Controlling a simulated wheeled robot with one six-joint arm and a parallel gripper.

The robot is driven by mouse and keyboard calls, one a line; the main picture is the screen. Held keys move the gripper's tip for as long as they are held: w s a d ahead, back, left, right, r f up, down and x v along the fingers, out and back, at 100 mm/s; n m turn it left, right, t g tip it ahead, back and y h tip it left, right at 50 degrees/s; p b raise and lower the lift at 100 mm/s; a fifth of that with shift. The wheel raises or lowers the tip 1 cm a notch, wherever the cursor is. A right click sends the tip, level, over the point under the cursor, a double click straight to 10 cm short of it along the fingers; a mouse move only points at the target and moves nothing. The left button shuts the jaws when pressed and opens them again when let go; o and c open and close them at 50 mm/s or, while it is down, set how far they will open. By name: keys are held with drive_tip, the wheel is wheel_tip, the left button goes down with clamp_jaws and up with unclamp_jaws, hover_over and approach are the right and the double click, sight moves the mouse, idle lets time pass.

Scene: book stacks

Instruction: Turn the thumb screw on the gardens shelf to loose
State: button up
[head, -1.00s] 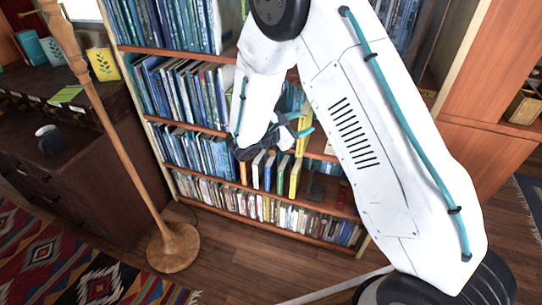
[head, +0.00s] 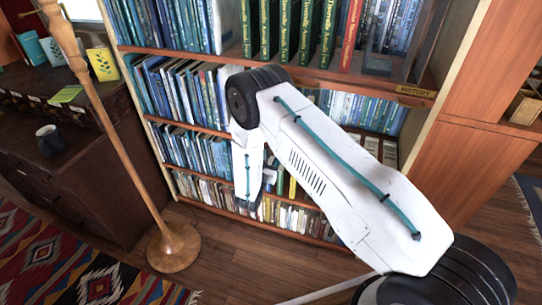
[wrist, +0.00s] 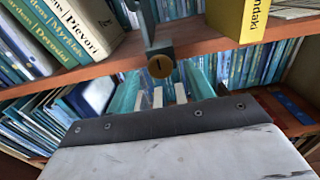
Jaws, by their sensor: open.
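A round brass thumb screw (wrist: 159,66) with a dark slot shows in the wrist view, at the front edge of a wooden shelf (wrist: 100,68). It sits at the foot of a grey upright bracket (wrist: 149,25). My gripper (wrist: 160,84) is open, with one teal finger to the left of the screw and one to the right in the picture. I cannot tell whether either finger touches the screw. In the head view my arm hides the screw and most of the gripper, low in front of the bookcase.
Books with printed spines (wrist: 85,25) stand left of the bracket, and a yellow book (wrist: 238,18) is to its right. More books fill the shelf below. In the head view a floor lamp (head: 172,247) stands left, beside a dark cabinet (head: 85,195). A HISTORY label (head: 415,91) marks an upper shelf.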

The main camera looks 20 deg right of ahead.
drive_tip(key=shift+x, duration=1.05)
drive_tip(key=c, duration=1)
drive_tip(key=shift+o, duration=0.2)
drive_tip(key=shift+n, duration=0.4)
drive_tip(key=n, duration=0.4)
drive_tip(key=shift+n, duration=0.4)
drive_tip(key=n, duration=0.6)
drive_tip(key=shift+s, duration=0.1)
drive_tip(key=n, duration=0.6)
drive_tip(key=shift+n, duration=0.4)
drive_tip(key=n, duration=0.5)
drive_tip(key=shift+f, duration=0.1)
drive_tip(key=shift+n, duration=0.3)
